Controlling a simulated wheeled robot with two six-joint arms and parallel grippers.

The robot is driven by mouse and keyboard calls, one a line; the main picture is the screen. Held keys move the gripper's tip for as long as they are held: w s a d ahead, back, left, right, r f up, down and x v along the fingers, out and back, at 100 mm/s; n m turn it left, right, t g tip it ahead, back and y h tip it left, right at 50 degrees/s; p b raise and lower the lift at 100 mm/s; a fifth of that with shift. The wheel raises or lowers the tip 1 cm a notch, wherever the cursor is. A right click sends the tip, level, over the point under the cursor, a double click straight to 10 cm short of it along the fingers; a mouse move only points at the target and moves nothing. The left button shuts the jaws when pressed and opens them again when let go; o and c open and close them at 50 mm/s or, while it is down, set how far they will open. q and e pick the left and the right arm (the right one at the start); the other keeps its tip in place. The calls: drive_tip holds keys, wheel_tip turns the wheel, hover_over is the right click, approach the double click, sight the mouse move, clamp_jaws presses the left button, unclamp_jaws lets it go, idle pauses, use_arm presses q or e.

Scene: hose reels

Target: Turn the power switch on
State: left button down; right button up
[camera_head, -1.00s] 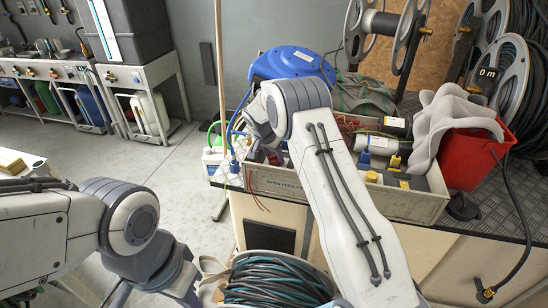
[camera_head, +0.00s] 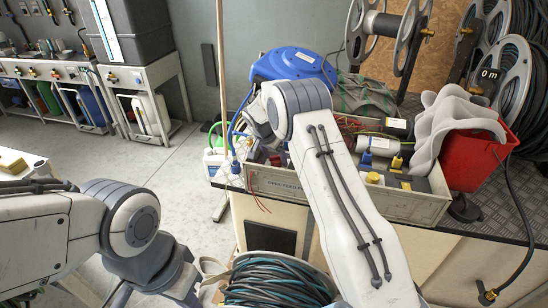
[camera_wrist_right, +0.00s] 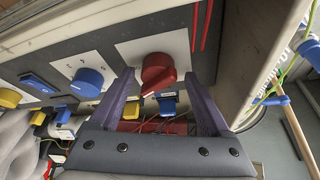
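In the right wrist view, a red rotary knob (camera_wrist_right: 158,72) sits on a white plate on a dark panel and looks like the power switch; its label is not readable. My right gripper (camera_wrist_right: 160,80) is open, with one purple finger on each side of the knob. I cannot tell whether the fingers touch it. In the head view, my right gripper (camera_head: 264,148) is mostly hidden behind my forearm, above the left end of the grey box (camera_head: 290,190). The knob is not visible there. My left arm is at the lower left, its gripper out of frame.
The right wrist view shows a blue knob (camera_wrist_right: 87,82) and a yellow knob (camera_wrist_right: 10,97) beside the red one. In the head view, a red bucket (camera_head: 470,160) and blue hose reel (camera_head: 292,64) stand on the bench. A coiled hose (camera_head: 275,282) lies below. Floor at left is clear.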

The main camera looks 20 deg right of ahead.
drive_tip(key=v, duration=1)
drive_tip(key=shift+r, duration=0.25)
drive_tip(key=shift+a, duration=0.1)
